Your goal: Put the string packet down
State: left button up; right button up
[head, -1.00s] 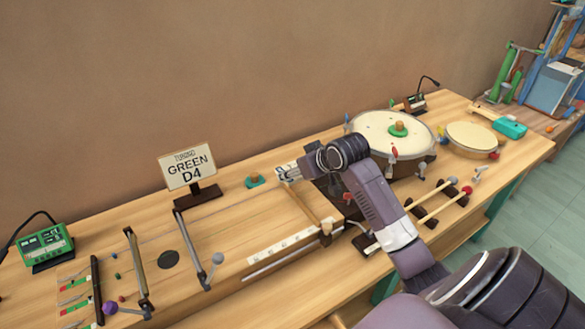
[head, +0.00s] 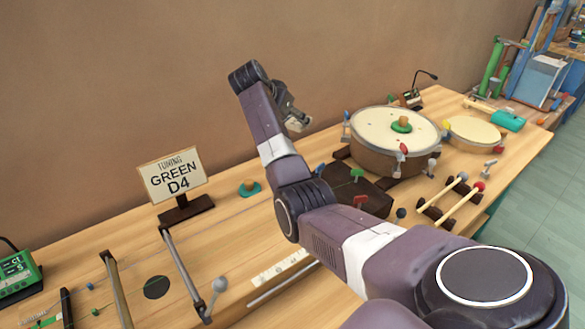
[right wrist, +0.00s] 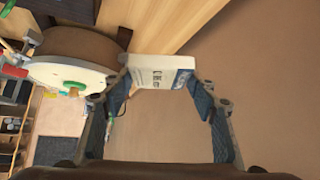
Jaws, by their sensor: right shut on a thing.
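The string packet (right wrist: 160,70) is a small pale, flat box-like packet with dark print, seen in the right wrist view between the fingertips. My right gripper (right wrist: 158,82) is shut on it. In the head view my right gripper (head: 290,112) is raised high above the back of the workbench, in front of the wall, and the packet (head: 297,124) shows only as a small pale patch below it. My left gripper is not in view.
A sign reading "GREEN D4" (head: 173,177) stands at the back left. A large drum (head: 375,125), a smaller drum (head: 474,130) and sticks (head: 442,196) are on the right. A white ruled strip (head: 280,268) lies along the bench. My right arm hides part of the middle.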

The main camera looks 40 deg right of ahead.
notch_tip(320, 180, down, 18)
jog(key=shift+r, duration=0.1)
dwell(0.4)
jog(key=shift+f, duration=0.2)
jog(key=o, duration=1)
jog(key=shift+r, duration=0.1)
jog(key=shift+r, duration=0.1)
jog(key=shift+a+r+p, duration=0.1)
jog(key=shift+p, duration=0.2)
jog(key=v, duration=1.1)
jog(key=shift+s+a+r, duration=0.15)
jog(key=shift+a+r, duration=0.1)
jog(key=shift+a, duration=0.05)
jog(key=shift+p, duration=0.35)
